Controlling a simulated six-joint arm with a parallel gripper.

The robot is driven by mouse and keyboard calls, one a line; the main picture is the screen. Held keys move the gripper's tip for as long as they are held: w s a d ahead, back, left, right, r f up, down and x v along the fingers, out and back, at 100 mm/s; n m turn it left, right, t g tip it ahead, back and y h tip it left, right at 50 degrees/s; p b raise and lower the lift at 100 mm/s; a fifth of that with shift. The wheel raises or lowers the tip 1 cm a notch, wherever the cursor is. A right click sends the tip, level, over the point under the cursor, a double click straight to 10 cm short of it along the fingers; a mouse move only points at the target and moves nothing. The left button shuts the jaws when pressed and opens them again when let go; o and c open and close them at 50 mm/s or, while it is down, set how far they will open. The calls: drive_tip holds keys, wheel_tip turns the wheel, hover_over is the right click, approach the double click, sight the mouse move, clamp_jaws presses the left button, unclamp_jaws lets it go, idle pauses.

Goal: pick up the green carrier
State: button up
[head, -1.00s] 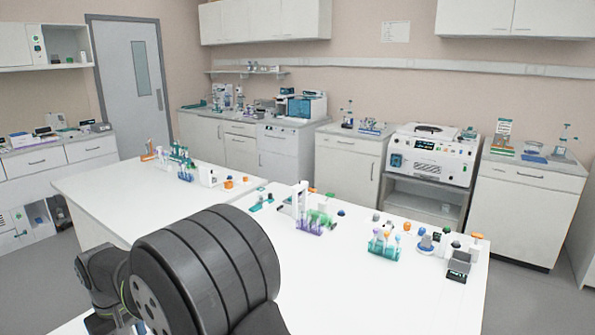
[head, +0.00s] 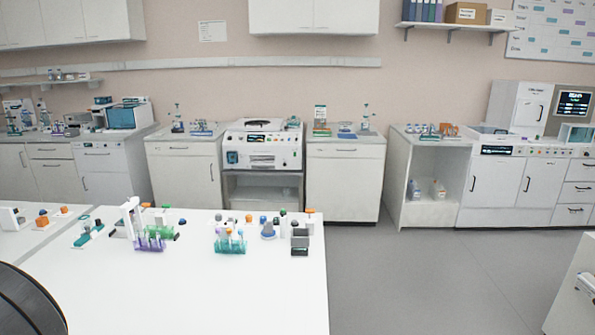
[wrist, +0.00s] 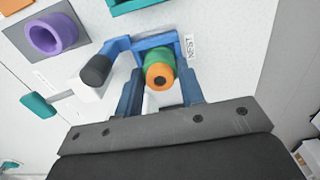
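The green carrier (wrist: 158,66) shows in the wrist view as a short green cylinder with an orange ring and a dark centre at its near end. It sits at a blue bracket (wrist: 152,43) beside a label that reads "NEST". My gripper (wrist: 161,82) reaches up from the bottom of the wrist view, with its two blue fingers apart on either side of the carrier's near end. I cannot tell whether the fingers touch it. My gripper is outside the head view, and I cannot single out the carrier there.
In the wrist view, a dark-tipped knob (wrist: 97,70) stands close left of the bracket. A purple ring (wrist: 52,34) and a teal part (wrist: 38,105) lie farther left. In the head view, the white table (head: 200,290) holds tube racks and small parts; its front is clear.

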drive_tip(key=shift+r, duration=2.8)
